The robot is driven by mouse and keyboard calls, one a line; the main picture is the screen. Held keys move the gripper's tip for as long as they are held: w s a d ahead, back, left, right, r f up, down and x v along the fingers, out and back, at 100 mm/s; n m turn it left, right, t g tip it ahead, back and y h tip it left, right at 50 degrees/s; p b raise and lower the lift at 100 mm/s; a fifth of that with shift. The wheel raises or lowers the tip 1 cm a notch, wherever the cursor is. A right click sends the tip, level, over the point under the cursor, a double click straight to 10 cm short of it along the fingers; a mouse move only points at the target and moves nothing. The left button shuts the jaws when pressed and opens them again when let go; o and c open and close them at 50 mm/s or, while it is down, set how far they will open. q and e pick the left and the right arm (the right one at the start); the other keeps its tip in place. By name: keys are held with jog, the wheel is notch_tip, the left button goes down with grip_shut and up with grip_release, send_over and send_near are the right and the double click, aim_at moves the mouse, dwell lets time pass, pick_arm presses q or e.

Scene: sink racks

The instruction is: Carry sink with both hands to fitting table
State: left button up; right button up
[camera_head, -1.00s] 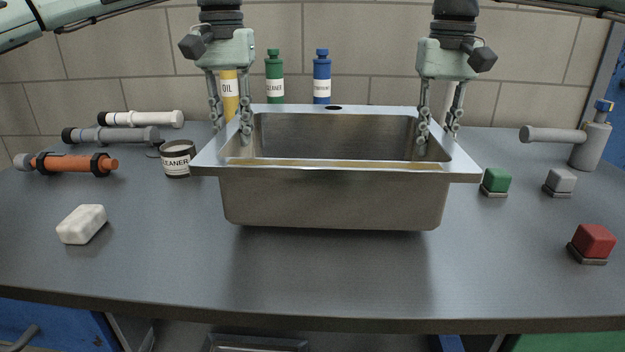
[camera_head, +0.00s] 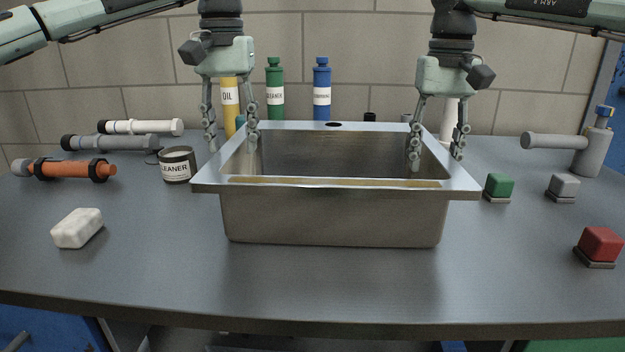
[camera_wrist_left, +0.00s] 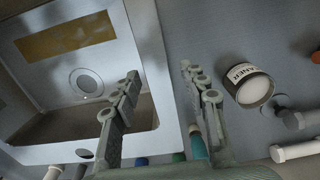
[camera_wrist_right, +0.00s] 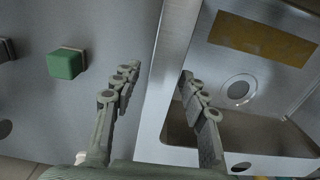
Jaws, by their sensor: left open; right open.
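The steel sink (camera_head: 330,216) sits upright on the grey table, its basin open to the top. My left gripper (camera_head: 231,143) is open at its left rim, one finger over the basin and one outside. In the left wrist view the left rim (camera_wrist_left: 157,75) runs between the open fingers (camera_wrist_left: 160,75). My right gripper (camera_head: 437,160) is open at the right rim in the same way. In the right wrist view the right rim (camera_wrist_right: 166,70) lies between the spread fingers (camera_wrist_right: 158,72). Neither gripper is closed on the rim. No separate fitting table can be made out.
A cleaner tin (camera_head: 177,165) stands close left of the sink. Green (camera_head: 275,90) and blue (camera_head: 322,90) bottles stand behind it. A green block (camera_head: 498,187) is close on the right, a red one (camera_head: 600,245) further off. White soap (camera_head: 78,228) lies front left. The table front is clear.

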jog(key=shift+r, duration=0.25)
pick_arm(q)
notch_tip(320, 180, up, 10)
jog(key=shift+r, duration=0.25)
pick_arm(e)
notch_tip(320, 180, up, 12)
jog(key=shift+f, duration=0.2)
pick_arm(q)
jog(key=shift+f, duration=0.1)
